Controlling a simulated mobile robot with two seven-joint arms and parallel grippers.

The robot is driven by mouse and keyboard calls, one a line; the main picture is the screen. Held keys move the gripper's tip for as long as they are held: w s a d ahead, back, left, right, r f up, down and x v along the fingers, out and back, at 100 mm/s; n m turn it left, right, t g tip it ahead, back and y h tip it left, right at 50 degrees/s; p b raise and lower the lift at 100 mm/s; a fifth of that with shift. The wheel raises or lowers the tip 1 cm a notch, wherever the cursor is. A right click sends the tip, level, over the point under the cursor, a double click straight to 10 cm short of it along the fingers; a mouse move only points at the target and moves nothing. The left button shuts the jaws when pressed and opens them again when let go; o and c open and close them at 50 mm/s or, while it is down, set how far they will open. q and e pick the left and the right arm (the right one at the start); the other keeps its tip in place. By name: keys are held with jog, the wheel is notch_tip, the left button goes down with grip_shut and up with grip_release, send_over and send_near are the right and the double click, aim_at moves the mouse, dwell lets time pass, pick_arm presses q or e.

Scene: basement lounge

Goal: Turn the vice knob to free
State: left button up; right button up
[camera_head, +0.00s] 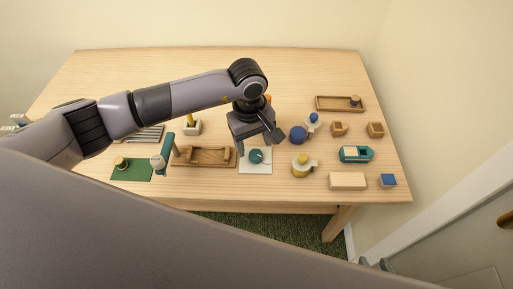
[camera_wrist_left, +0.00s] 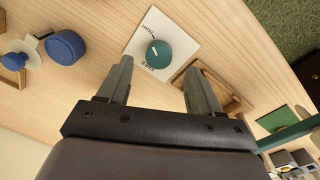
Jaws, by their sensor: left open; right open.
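The teal round vice knob (camera_head: 257,156) sits on a white square plate (camera_head: 248,169) near the table's front edge. In the left wrist view the knob (camera_wrist_left: 159,54) has a short pale mark on top, and the plate (camera_wrist_left: 181,30) carries small lettering, hard to read. My left gripper (camera_head: 256,148) is open, pointing down over the knob. In the wrist view the knob appears between and beyond its fingertips (camera_wrist_left: 158,66); I see no contact. The wooden vice (camera_head: 205,157) lies just left of the plate. My right gripper (camera_head: 375,264) barely shows, low at right, its fingertips apart.
A blue round piece (camera_head: 298,134) and a yellow round piece (camera_head: 301,168) stand right of the plate. A green mat (camera_head: 130,170) and a teal upright tool (camera_head: 165,152) are at left. Wooden blocks and a tray (camera_head: 338,109) are at right. The table's back is clear.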

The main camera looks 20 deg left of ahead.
aim_at(255, 154)
pick_arm(q)
jog(key=shift+d+f, duration=0.15)
jog(key=shift+f, duration=1.8)
jog(key=c, duration=1.1)
jog(key=shift+o, duration=0.2)
